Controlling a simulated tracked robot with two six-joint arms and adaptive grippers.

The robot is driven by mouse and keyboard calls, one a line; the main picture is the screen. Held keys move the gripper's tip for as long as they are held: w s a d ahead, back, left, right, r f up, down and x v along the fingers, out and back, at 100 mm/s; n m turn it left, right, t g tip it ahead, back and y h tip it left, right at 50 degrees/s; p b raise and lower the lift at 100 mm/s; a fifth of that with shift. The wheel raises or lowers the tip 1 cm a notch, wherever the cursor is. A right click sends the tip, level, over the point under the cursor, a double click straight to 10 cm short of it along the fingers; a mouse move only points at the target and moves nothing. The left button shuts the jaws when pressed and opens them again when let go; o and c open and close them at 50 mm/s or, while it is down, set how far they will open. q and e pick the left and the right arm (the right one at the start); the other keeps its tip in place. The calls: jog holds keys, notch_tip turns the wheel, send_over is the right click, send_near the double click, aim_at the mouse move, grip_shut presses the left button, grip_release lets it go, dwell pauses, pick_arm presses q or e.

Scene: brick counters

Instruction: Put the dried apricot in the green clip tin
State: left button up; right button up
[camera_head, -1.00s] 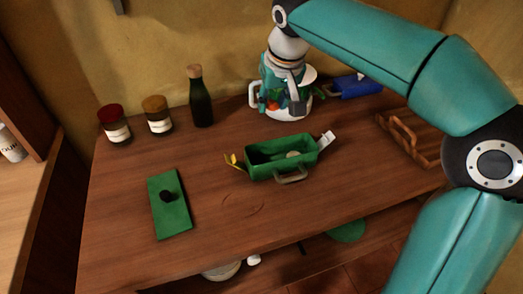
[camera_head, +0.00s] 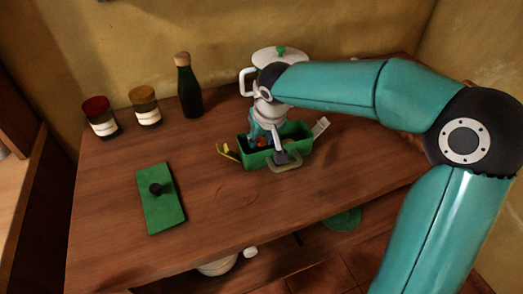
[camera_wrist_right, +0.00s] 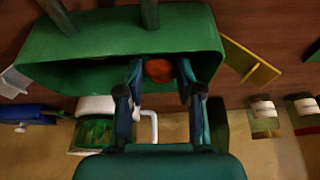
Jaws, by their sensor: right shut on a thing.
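The green clip tin (camera_head: 300,150) stands open on the brown counter, with a yellow clip at its left and a white one at its right. My right gripper (camera_head: 264,143) reaches down into the tin's left part. It is shut on the orange dried apricot (camera_wrist_right: 159,70), which shows between the fingers in the right wrist view, level with the tin's opening. Whether the apricot touches the tin's floor cannot be told. The tin's wall (camera_wrist_right: 110,45) fills the top of that view. A green lid (camera_head: 163,212) with a dark knob lies at the left. My left gripper is not in view.
A white pot (camera_head: 278,58) with a green knob stands behind the tin. The counter's front middle is clear.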

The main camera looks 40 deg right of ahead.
jog(key=shift+f, duration=2)
jog(key=shift+f+b, duration=0.15)
jog(key=shift+b, duration=0.25)
jog(key=o, duration=0.8)
jog(key=shift+o, duration=0.2)
jog(key=shift+r, duration=0.35)
jog(key=p+v, duration=0.1)
jog(key=v, duration=1)
jog(key=shift+s+r, duration=0.2)
jog(key=shift+r, duration=0.1)
jog(key=shift+r+p, duration=0.1)
jog(key=shift+p, duration=0.2)
